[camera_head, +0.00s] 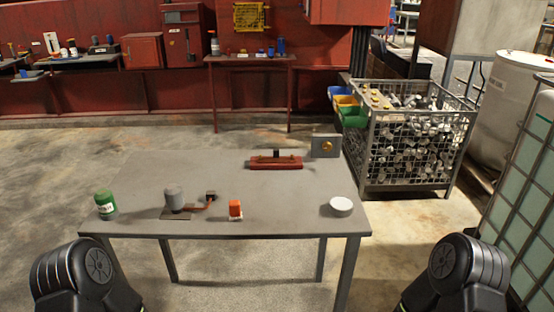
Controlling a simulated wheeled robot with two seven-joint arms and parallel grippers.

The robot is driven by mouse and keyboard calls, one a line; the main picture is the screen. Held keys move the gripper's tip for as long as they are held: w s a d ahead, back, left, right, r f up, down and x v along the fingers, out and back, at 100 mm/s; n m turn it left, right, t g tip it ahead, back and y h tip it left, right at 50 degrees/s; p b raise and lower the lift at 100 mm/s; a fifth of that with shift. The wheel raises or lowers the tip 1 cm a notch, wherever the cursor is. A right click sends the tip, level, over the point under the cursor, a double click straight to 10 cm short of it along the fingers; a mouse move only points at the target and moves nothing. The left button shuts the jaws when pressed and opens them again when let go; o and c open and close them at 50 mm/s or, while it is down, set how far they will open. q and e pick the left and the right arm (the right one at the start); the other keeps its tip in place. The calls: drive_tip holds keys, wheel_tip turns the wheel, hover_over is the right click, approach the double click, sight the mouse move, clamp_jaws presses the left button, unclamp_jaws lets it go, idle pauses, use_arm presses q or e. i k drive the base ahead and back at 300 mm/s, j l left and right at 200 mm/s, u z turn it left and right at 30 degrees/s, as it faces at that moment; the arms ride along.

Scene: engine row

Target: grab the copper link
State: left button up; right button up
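A grey table (270,192) stands in front of me. A thin copper-coloured link (199,209) is at its left middle, low between a grey cylinder (174,199) on a flat dark plate and a small dark block (210,196). It is small, and I cannot tell whether it is attached to them. Black rounded parts of my two arms show at the bottom left and bottom right. Neither gripper is in view.
A green canister (105,204), an orange and white item (235,210) and a white round lid (341,206) are on the table. A red bar-shaped piece (276,163) and a grey plate with a brass centre (326,146) are at the back. A wire crate (410,140) stands behind right.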

sight(276, 158)
drive_tip(key=i+l+z, duration=0.4)
drive_tip(key=l, duration=0.15)
drive_tip(key=i+l+z, duration=0.35)
drive_tip(key=l, duration=0.15)
drive_tip(key=i+l+z, duration=0.35)
drive_tip(key=i, duration=0.35)
drive_tip(key=i+l+z, duration=0.15)
drive_tip(key=i, duration=0.25)
drive_tip(key=i+j+u, duration=0.1)
drive_tip(key=i+u, duration=0.4)
drive_tip(key=i+l+u, duration=0.15)
drive_tip(key=i+u, duration=0.35)
drive_tip(key=i+l+u, duration=0.3)
drive_tip(key=i+u, duration=0.2)
drive_tip(key=i+l+u, duration=0.1)
drive_tip(key=i+u, duration=0.3)
drive_tip(key=i+l+u, duration=0.2)
drive_tip(key=u, duration=0.2)
drive_tip(key=i+l+u, duration=0.65)
drive_tip(key=u, duration=0.2)
drive_tip(key=i+l+u, duration=0.15)
drive_tip(key=l+u, duration=0.25)
